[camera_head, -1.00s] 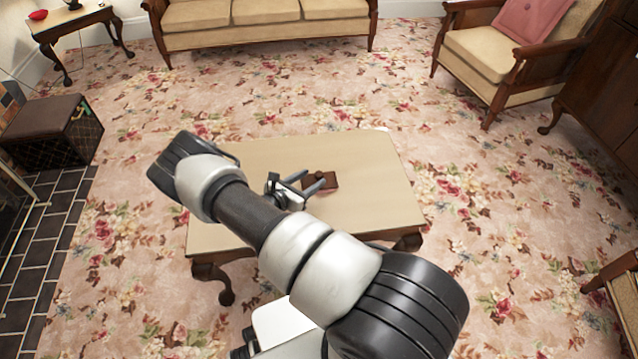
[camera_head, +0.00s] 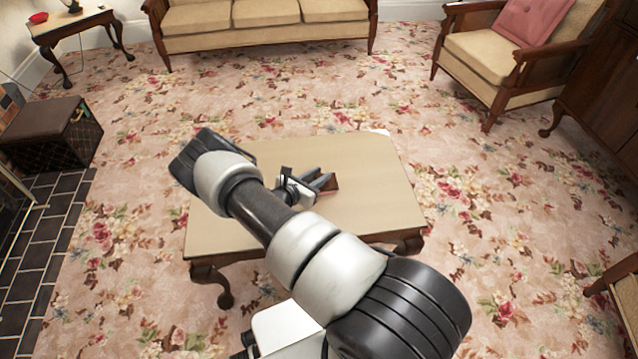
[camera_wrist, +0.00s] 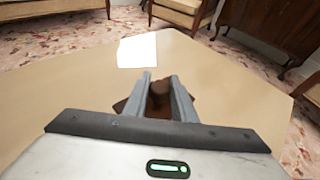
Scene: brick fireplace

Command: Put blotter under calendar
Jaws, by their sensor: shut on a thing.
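A small dark brown thing, which looks like the blotter (camera_head: 332,186), is at my gripper (camera_head: 320,178) over the middle of the table. In the wrist view the blotter (camera_wrist: 158,103) shows between and beside the two grey fingers of my gripper (camera_wrist: 161,77), which is shut on it. The fingers hide part of it, and I cannot tell whether it touches the tabletop. A flat white sheet, perhaps the calendar (camera_wrist: 138,50), lies at the table's far edge, beyond the fingertips. In the head view only a white sliver of it (camera_head: 380,132) shows at the far right corner.
The beige tabletop (camera_head: 380,200) is otherwise bare where I see it. Flowered carpet surrounds the table. A sofa (camera_head: 260,25) stands behind, an armchair (camera_head: 500,60) at the back right, and a dark box stool (camera_head: 52,132) at the left.

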